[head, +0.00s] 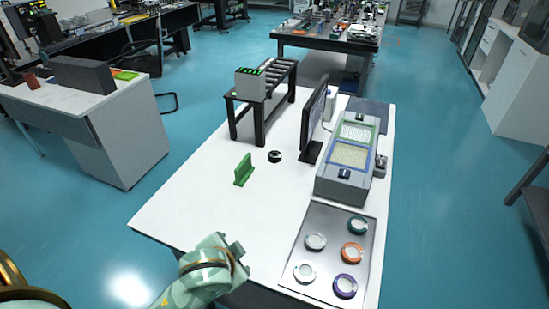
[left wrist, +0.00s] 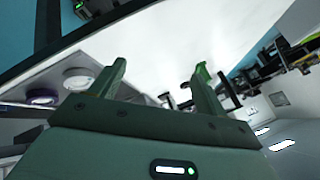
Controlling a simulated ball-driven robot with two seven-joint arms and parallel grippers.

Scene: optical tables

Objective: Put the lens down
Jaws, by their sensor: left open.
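My left gripper (head: 238,246) is over the front edge of the white table (head: 190,205). In the left wrist view its two fingers (left wrist: 158,88) stand wide apart with nothing between them. A small black ring-shaped piece (head: 275,156) lies on the table, apart from the gripper. I cannot tell which is the task's lens. My right gripper is not in view.
A green upright stand (head: 243,170) is beyond my left gripper. A monitor (head: 314,118), a grey box with framed panels (head: 348,158) and a black rack (head: 266,100) stand farther back. The table's left front part is clear.

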